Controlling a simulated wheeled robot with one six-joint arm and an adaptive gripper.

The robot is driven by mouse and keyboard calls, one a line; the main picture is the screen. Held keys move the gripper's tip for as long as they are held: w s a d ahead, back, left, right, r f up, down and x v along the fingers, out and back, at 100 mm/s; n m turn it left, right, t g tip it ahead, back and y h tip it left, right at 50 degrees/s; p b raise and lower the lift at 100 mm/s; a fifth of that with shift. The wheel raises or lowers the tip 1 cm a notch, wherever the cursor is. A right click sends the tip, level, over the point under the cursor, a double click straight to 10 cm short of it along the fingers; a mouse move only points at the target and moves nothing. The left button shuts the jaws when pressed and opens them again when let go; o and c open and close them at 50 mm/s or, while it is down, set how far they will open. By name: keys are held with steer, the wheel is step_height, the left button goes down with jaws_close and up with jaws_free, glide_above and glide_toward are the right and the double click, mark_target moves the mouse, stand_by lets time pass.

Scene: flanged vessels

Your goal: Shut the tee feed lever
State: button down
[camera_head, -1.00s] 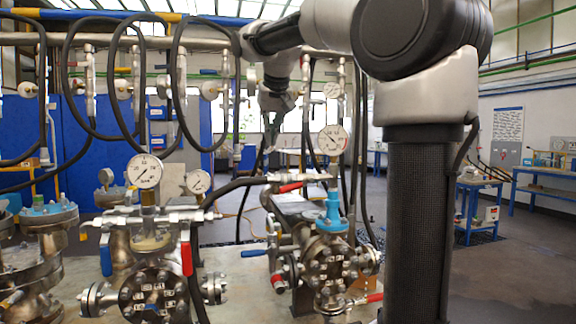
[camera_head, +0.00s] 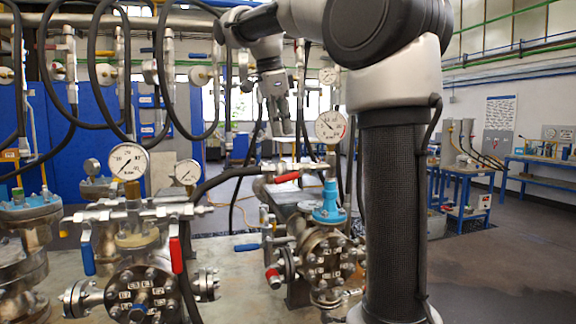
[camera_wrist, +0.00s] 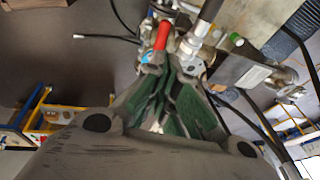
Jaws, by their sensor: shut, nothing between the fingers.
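A red-handled lever (camera_head: 287,178) sits on the silver pipe fitting beside the right vessel's gauge. In the wrist view a red handle (camera_wrist: 162,36) lies just past my fingertips, beside a silver fitting (camera_wrist: 200,42). It looks like the same lever, and none of the levers carries a readable tee feed label. My gripper (camera_head: 283,133) hangs above the lever with its fingers pointing down, apart from it. In the wrist view my gripper (camera_wrist: 168,75) is shut and empty, with green pads on its fingers. Whether it touches the handle cannot be told.
The right vessel (camera_head: 325,255) also has a blue lever (camera_head: 247,247) and a lower red one (camera_head: 272,272). The left vessel (camera_head: 140,285) carries a blue (camera_head: 88,258) and a red lever (camera_head: 176,255). Pressure gauges (camera_head: 330,127) and black hoses (camera_head: 228,172) crowd the space near my gripper.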

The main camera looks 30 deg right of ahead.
mark_target(288, 175)
steer(key=x, duration=1.1)
steer(key=shift+w, duration=0.1)
